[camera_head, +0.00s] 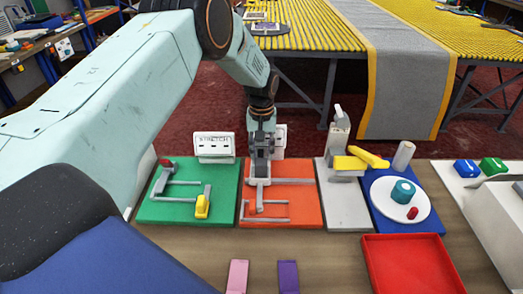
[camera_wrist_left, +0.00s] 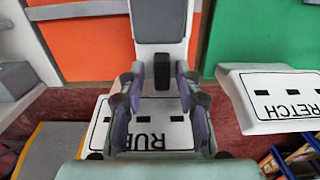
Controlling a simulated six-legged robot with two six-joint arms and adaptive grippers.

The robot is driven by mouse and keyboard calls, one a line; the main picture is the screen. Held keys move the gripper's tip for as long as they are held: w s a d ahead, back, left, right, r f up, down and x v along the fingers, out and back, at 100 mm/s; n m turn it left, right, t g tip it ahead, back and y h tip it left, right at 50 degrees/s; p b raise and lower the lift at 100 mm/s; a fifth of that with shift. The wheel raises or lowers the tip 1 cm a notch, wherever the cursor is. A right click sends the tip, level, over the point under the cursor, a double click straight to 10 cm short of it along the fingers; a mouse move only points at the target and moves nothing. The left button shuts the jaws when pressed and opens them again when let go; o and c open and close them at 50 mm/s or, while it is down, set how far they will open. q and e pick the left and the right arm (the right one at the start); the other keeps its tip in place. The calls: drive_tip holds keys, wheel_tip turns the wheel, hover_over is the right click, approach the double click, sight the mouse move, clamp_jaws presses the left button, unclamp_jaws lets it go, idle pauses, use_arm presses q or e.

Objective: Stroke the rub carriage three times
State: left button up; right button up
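The orange board (camera_head: 303,210) carries grey rails and the rub carriage (camera_head: 257,200), a pale part partly hidden by my left gripper. My left gripper (camera_head: 261,170) points down over its upper part. In the left wrist view, the fingers (camera_wrist_left: 160,90) stand on either side of the dark block (camera_wrist_left: 155,76) of the pale carriage. Whether they press on it is unclear. A white sign reading RUB (camera_wrist_left: 157,138) stands behind the board. My right gripper is not in view.
A green board (camera_head: 225,178) with a yellow piece lies left. A grey board (camera_head: 345,214) and a blue board (camera_head: 431,222) with a white disc lie right. A red tray (camera_head: 418,242) and pink and purple strips are nearer. A second sign (camera_head: 214,142) stands behind the green board.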

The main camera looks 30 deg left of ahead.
use_arm(q)
drive_tip(key=shift+c, duration=0.7)
drive_tip(key=shift+s+a, duration=0.1)
drive_tip(key=shift+a, duration=0.05)
clamp_jaws()
